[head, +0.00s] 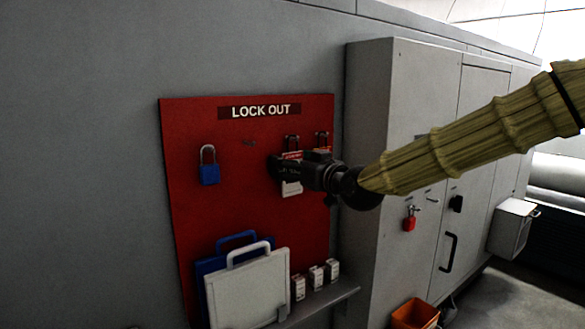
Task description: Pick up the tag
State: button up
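A red lock-out board (240,220) hangs on the grey wall. A white tag (291,188) with a red top edge is at its right part, below a dark hook or shackle. My gripper (279,168) comes in from the right and covers the tag's middle; only its upper edge and lower end show. I cannot tell whether the fingers touch the tag or stay in front of it. The fingers are dark and seen from the side, so their opening is hidden. A second red-and-white piece (321,148) shows partly just right of the tag, behind my gripper.
A blue padlock (209,174) hangs left on the board. Below, a shelf (320,301) holds a white case (247,290), a blue case (207,268) and small white boxes (316,279). A grey cabinet (385,150) with a red padlock (409,224) stands right. An orange bin (415,314) is below.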

jog(key=c, duration=1.1)
jog(key=s+d+r+b, duration=0.1)
jog(key=s+d+r, duration=0.1)
jog(key=s, duration=0.1)
jog(key=s+d+r+b, duration=0.2)
jog(key=s+d+r, duration=0.1)
jog(key=s, duration=0.1)
jog(key=s+d+r+b, duration=0.1)
jog(key=s+d+r, duration=0.2)
jog(key=s, duration=0.1)
jog(key=shift+s+b, duration=0.1)
jog(key=shift+b, duration=0.25)
